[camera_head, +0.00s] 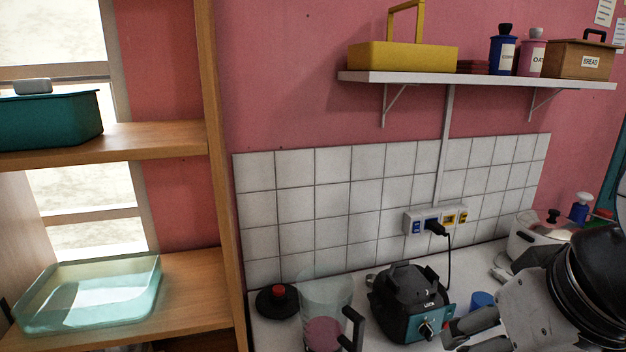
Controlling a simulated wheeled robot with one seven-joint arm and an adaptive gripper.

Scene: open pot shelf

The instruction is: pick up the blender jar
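The blender jar (325,293) is a clear cylinder with a black handle (352,330) on its right side and a pinkish bottom. It stands upright on the white counter at the bottom middle, partly cut off by the lower edge. A black blender base (395,298) with a teal front and a knob sits just right of it. A black lid (276,303) with a red knob lies left of the jar. My gripper (453,340) is at the lower right, apart from the jar and right of the base. Its fingers look spread and empty; the lower one is partly cut off.
A wooden shelf unit (222,170) with a teal pot (50,120) and a glass dish (90,300) stands close on the left. A blue cup (482,300) and a white cooker (535,238) are on the right. A black cord runs from the wall socket (436,222).

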